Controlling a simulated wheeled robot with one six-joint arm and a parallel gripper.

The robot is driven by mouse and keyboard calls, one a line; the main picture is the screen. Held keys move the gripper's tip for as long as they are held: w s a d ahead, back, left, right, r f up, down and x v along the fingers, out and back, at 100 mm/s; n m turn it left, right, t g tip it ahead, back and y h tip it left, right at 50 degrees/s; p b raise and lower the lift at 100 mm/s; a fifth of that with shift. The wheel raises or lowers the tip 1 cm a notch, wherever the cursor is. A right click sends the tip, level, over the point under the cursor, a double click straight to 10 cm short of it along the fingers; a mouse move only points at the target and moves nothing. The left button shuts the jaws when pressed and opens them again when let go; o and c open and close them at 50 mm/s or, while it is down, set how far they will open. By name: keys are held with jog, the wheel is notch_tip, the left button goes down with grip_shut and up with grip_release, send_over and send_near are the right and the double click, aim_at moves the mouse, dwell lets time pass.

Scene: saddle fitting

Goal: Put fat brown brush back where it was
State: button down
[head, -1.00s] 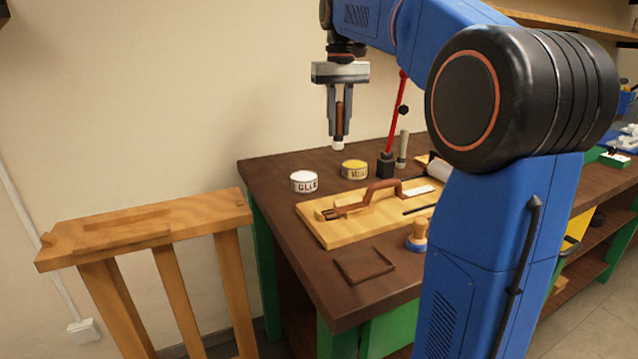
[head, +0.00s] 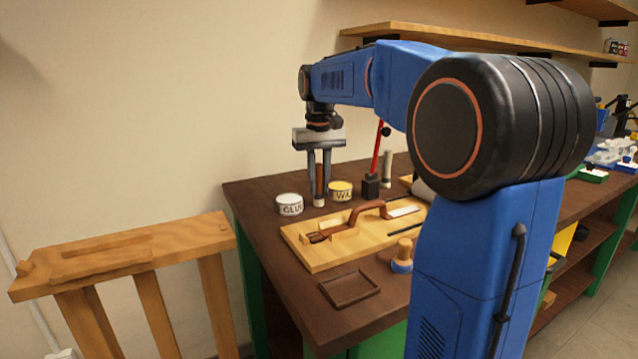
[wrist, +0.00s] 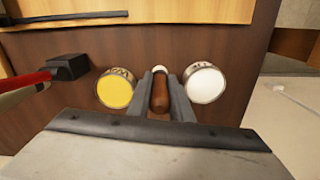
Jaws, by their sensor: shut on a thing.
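The fat brown brush (head: 319,182) is upright in my gripper (head: 319,176), brown handle up and pale end down. My gripper is shut on its handle, a finger on each side. The pale end is low between the white GLUE tin (head: 289,205) and the yellow-topped WAX tin (head: 341,191); I cannot tell whether it touches the bench. In the wrist view the brush (wrist: 160,95) shows between the fingers, with the yellow tin (wrist: 115,91) to the left and the white tin (wrist: 205,83) to the right.
A red rod on a black block (head: 370,187) and a pale upright cylinder stand behind the WAX tin. A wooden board (head: 312,258) with a brown handled piece lies in front. A shallow brown tray (head: 349,288) is nearer. The wooden stand (head: 120,250) is left of the bench.

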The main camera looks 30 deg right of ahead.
jog(key=c, duration=1.6)
grip_release()
jog(key=shift+f, duration=0.1)
notch_tip(320, 180, up, 12)
jog(key=shift+r, duration=0.15)
